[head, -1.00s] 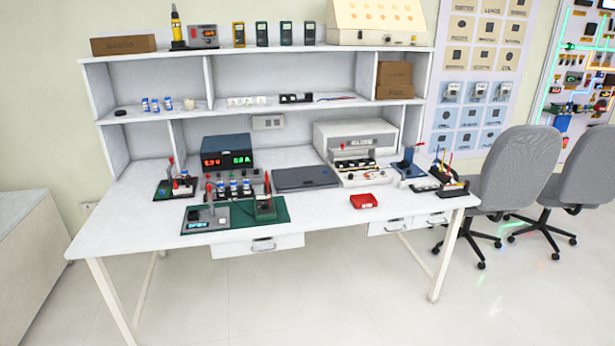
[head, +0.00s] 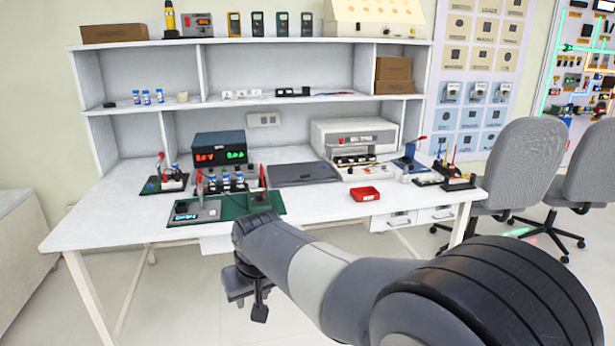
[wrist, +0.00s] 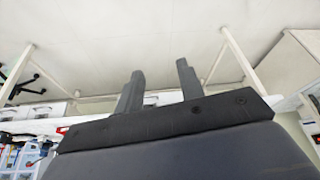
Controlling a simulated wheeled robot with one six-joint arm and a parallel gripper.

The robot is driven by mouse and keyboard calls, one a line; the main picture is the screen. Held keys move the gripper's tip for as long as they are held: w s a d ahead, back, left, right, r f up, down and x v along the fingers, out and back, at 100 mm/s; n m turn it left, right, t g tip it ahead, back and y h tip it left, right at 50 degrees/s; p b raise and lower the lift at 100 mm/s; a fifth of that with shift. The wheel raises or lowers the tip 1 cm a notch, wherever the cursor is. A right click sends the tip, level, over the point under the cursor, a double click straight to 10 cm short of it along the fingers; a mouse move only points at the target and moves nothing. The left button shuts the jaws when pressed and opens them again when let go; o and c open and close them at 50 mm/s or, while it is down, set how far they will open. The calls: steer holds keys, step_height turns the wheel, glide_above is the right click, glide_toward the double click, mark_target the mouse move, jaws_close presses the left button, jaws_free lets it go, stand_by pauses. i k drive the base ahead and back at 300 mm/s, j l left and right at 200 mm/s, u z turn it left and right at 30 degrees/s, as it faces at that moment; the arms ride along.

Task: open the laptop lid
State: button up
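The laptop (head: 304,173) is a flat dark grey slab with its lid closed. It lies on the white workbench, between the green mat and the grey bench instrument. My gripper (head: 250,300) hangs below the end of my arm, in front of the bench's front edge and lower left of the laptop in the head view. In the wrist view my gripper (wrist: 160,72) shows two dark fingers standing apart with nothing between them. The laptop is not clearly seen in the wrist view.
A red tray (head: 365,194) sits right of the laptop near the front edge. A green mat (head: 232,206) with tools lies to the left. A grey instrument (head: 355,140) and a power supply (head: 220,150) stand behind. Shelves (head: 280,70) rise at the back. Chairs (head: 520,170) stand at the right.

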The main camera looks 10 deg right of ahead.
mark_target(306, 170)
steer(key=i+l+z, duration=0.25)
steer(key=i, duration=1)
steer(key=i+j+z, duration=0.25)
steer(key=i, duration=1)
